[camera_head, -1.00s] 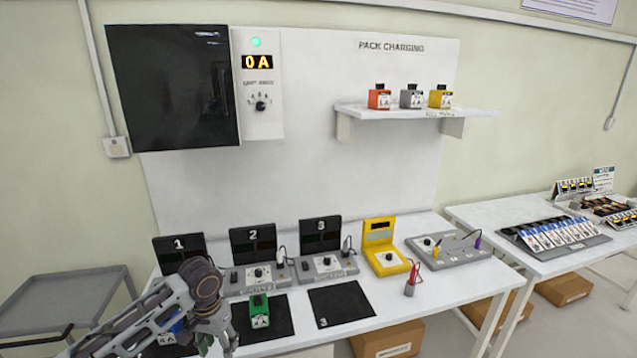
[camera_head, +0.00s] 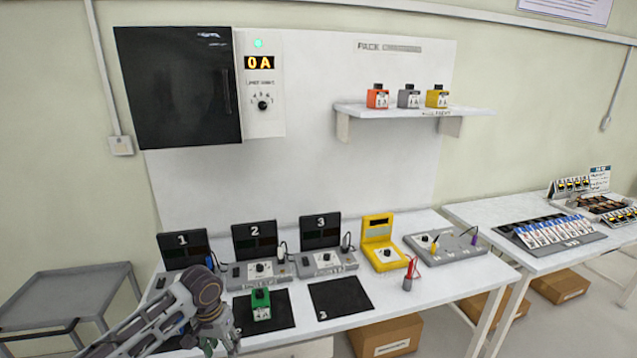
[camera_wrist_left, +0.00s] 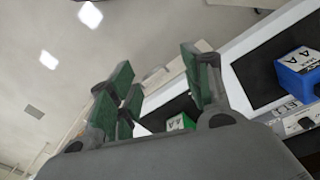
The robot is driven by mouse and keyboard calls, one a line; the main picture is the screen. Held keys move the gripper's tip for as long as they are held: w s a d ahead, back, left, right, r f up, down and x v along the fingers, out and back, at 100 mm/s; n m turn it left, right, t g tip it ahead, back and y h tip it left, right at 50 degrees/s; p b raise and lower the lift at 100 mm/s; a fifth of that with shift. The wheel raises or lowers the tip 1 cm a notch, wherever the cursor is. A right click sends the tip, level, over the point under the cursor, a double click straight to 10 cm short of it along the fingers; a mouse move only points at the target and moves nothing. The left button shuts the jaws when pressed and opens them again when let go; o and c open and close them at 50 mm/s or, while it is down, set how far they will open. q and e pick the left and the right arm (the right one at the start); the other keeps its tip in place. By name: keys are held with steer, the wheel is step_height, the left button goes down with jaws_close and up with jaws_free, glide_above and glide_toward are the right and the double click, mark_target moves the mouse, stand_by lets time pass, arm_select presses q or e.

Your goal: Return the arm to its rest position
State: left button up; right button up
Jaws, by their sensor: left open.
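My left arm comes in from the lower left of the head view, and my left gripper (camera_head: 218,345) is low over the front left part of the charging bench (camera_head: 330,338). In the left wrist view its green-padded fingers (camera_wrist_left: 157,75) are apart with nothing between them. A blue pack (camera_wrist_left: 298,74) marked 4 A sits on a black pad at the right of that view, clear of the fingers. In the head view the arm mostly hides it. A green pack (camera_head: 261,304) stands on the middle black pad, and it also shows beyond the fingers (camera_wrist_left: 180,122). My right gripper is not in view.
Chargers 1 (camera_head: 184,250), 2 (camera_head: 255,243) and 3 (camera_head: 321,231) line the bench, with a yellow tester (camera_head: 381,243) to their right. Pad 3 (camera_head: 340,298) is empty. A shelf (camera_head: 410,110) holds three packs. A grey cart (camera_head: 65,297) stands left.

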arm_select(q)
step_height(320, 180, down, 19)
steer(key=w+a+n+t+b, duration=0.1)
steer(key=w+a+n, duration=0.1)
steer(key=w, duration=0.1)
steer(key=s+a+f, duration=0.1)
steer(key=s+f, duration=0.2)
steer(key=f, duration=0.4)
steer(key=s+a+f+t+b, duration=0.1)
steer(key=s+f, duration=0.2)
steer(key=f, duration=0.3)
steer(key=s+a+f, duration=0.2)
steer(key=s+f, duration=0.1)
steer(key=f, duration=0.4)
steer(key=s+f+m+b, duration=0.1)
steer(key=s+f, duration=1.3)
steer(key=s, duration=0.3)
steer(key=s+d+f, duration=0.2)
steer(key=s+f, duration=0.1)
steer(key=s, duration=0.8)
steer(key=s+d+f+m+g, duration=0.1)
steer(key=s+f, duration=0.3)
steer(key=s, duration=0.8)
steer(key=shift+s+d+f+m+b, duration=0.15)
steer(key=shift+d+m+b, duration=0.2)
steer(key=shift+d, duration=0.55)
steer(key=shift+f, duration=0.2)
